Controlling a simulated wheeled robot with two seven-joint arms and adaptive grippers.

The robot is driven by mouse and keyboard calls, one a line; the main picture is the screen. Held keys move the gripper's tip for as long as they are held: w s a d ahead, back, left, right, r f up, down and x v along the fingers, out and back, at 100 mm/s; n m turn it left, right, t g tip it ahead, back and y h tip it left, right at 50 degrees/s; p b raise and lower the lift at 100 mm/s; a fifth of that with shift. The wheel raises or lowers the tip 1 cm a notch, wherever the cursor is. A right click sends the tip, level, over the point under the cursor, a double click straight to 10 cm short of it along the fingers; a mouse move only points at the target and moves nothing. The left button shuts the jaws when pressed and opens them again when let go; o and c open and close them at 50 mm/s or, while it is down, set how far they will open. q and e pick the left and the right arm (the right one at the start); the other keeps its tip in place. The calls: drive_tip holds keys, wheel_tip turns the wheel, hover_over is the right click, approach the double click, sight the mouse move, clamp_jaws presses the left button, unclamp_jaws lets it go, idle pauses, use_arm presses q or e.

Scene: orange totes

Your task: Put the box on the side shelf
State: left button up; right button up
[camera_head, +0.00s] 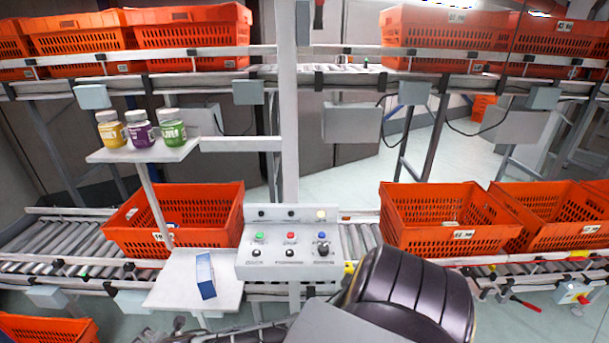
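A blue and white box (205,276) sits on a small white plate-like shelf (172,290) left of the control panel. Its lower end is near the shelf's front edge. A second small white shelf (110,156) stands higher up on the left and holds several jars. My dark, thick arm comes in from the lower right. A grey link runs left from it along the bottom edge to what looks like my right gripper (165,333), mostly cut off, in front of the lower shelf. Its fingers are not clear. My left gripper is not in view.
A control panel (289,262) with buttons and a joystick stands right of the lower shelf. Orange totes (120,228) and (440,244) sit on the lower roller conveyor behind. More totes (188,58) line the upper rack. A grey post rises behind the panel.

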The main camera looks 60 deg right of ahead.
drive_tip(key=s+d+f+m+g, duration=0.1)
drive_tip(key=s+d+f+m, duration=0.25)
drive_tip(key=f, duration=0.65)
drive_tip(key=s+d+f+m+g, duration=0.25)
drive_tip(key=s+f, duration=0.25)
drive_tip(key=f, duration=0.5)
drive_tip(key=s+d+f+m+g, duration=0.1)
drive_tip(key=s+d+f+m, duration=0.3)
drive_tip(key=f, duration=0.6)
drive_tip(key=s+f+m+g, duration=0.1)
drive_tip(key=s+f, duration=0.5)
drive_tip(key=s, duration=0.6)
drive_tip(key=s+d+f+m+g, duration=0.1)
drive_tip(key=s+f, duration=0.5)
drive_tip(key=s, duration=0.6)
drive_tip(key=s+d+f+m+g, duration=0.1)
drive_tip(key=s+f+m, duration=0.3)
drive_tip(key=s, duration=0.8)
drive_tip(key=shift+s+d+f+m+g+h, duration=0.35)
drive_tip(key=shift+f+g, duration=0.3)
drive_tip(key=shift+f, duration=0.25)
